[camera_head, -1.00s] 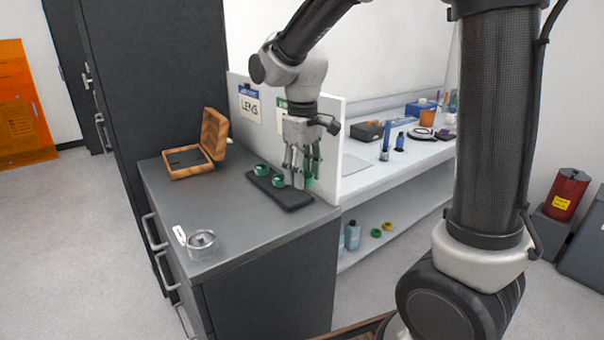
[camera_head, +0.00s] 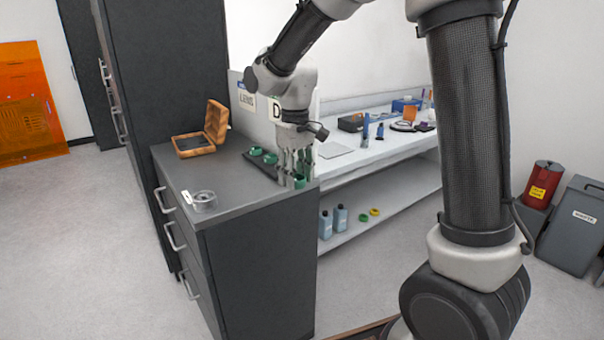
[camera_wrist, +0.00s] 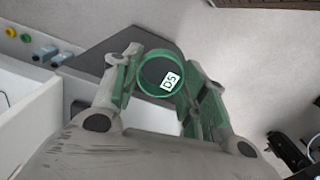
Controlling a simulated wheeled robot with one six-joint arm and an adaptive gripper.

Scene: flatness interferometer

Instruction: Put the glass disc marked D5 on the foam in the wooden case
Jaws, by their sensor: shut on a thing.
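The glass disc marked D5 (camera_wrist: 160,74) has a green rim and a white label, and sits between my fingertips in the wrist view. My gripper (camera_head: 291,180) is shut on it, near the right front corner of the dark cabinet top. A green rim shows at the fingers in the head view. The wooden case (camera_head: 214,127) stands open at the back left of the same top, its lid raised on the right. Dark foam (camera_head: 192,143) lines its base, and I see no disc on it.
A dark rack (camera_head: 237,171) with two green-rimmed pieces (camera_head: 256,151) lies left of my gripper. A clear round dish (camera_head: 204,202) with a white tag is at the front left edge. A sign panel stands behind my gripper. The middle of the top is free.

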